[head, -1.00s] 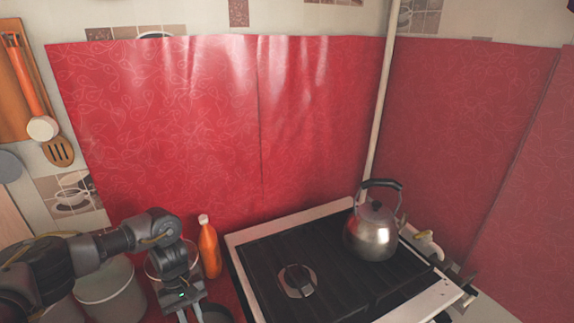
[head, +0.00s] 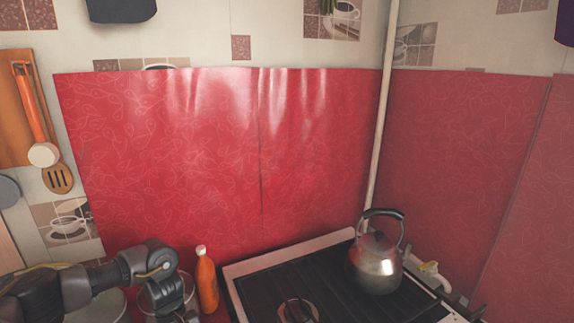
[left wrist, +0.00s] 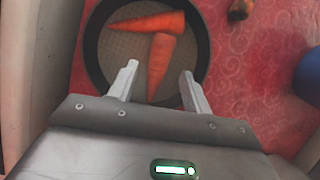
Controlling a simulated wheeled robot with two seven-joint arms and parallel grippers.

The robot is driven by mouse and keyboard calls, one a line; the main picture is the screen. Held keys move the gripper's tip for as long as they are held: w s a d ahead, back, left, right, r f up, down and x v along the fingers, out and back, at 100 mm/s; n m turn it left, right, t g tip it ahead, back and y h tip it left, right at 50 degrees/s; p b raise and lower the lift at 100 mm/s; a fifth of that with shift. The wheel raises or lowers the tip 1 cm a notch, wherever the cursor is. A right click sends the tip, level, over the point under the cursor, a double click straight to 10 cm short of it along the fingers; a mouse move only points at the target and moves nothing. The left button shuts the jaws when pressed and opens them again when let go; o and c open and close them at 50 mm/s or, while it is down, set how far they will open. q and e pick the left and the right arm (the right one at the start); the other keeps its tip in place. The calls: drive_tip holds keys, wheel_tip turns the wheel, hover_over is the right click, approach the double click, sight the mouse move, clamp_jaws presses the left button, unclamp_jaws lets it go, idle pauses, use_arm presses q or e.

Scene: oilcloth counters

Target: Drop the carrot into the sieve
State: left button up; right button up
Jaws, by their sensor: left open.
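In the left wrist view a round, dark-rimmed vessel, apparently the sieve (left wrist: 120,47), lies below my left gripper (left wrist: 159,71). Its light inner surface looks like mesh. Two orange carrots show within its rim. One carrot (left wrist: 146,22) lies across the far part. The other carrot (left wrist: 160,60) points toward me and shows between the open fingertips. The fingers stand apart on either side of it, and I see no grip on it. In the head view my left arm reaches the bottom edge, and its fingers and the sieve are out of sight. My right gripper is not in view.
An orange bottle (head: 206,281) stands just right of my left wrist, beside the black stove (head: 320,280). A metal kettle (head: 376,262) stands on the stove. A blue object (left wrist: 309,76) is at the wrist view's right edge. Red oilcloth (left wrist: 245,90) is bare right of the sieve.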

use_arm(q)
drive_tip(key=v, duration=1)
drive_tip(key=shift+r, duration=0.2)
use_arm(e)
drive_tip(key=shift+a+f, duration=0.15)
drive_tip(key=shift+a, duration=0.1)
use_arm(q)
drive_tip(key=shift+w+a, duration=0.1)
drive_tip(key=shift+a, duration=0.05)
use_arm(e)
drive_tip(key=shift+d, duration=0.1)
